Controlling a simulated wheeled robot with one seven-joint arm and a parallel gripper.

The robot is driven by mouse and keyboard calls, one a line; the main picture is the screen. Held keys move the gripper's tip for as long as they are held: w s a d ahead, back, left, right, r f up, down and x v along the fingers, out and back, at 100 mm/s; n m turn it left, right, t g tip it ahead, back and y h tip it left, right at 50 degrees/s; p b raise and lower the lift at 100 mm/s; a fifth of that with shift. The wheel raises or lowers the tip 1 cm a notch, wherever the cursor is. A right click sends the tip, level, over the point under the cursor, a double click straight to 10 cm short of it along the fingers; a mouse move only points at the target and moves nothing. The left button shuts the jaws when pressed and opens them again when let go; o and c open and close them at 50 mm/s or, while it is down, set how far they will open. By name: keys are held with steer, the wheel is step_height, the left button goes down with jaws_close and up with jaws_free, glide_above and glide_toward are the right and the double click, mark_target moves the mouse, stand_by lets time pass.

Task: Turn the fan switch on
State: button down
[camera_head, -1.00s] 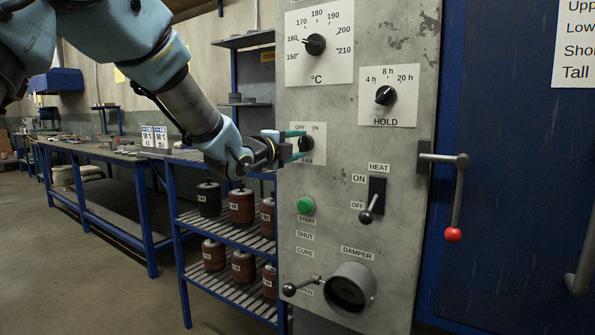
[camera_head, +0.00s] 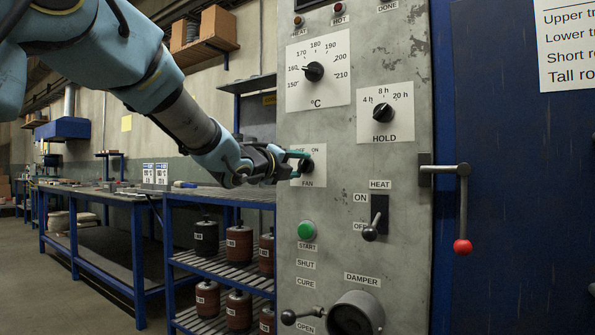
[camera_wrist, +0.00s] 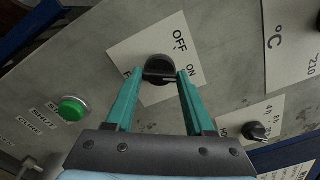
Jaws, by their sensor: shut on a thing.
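The fan switch is a black rotary knob (camera_head: 308,165) on a white plate (camera_wrist: 128,52) marked OFF, ON and FAN, on the grey control panel. My gripper (camera_head: 298,164) reaches it from the left in the head view. In the wrist view its two teal fingers (camera_wrist: 159,80) are shut on the knob (camera_wrist: 157,68), one on each side. The knob's bar lies across between the fingertips, one end towards the word ON. I cannot tell which end is the pointer. In the head view the fingers partly cover OFF.
A temperature dial (camera_head: 314,71), hold dial (camera_head: 383,112), green start button (camera_head: 306,230), heat lever (camera_head: 374,222) and damper (camera_head: 356,314) share the panel. A red-tipped door handle (camera_head: 462,205) stands out at right. A blue shelf (camera_head: 222,261) with several canisters is left.

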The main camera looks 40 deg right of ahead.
steer(key=shift+c, duration=1.3)
jaws_free()
steer(key=v, duration=1)
steer(key=shift+a+b, duration=0.35)
steer(key=shift+b, duration=0.05)
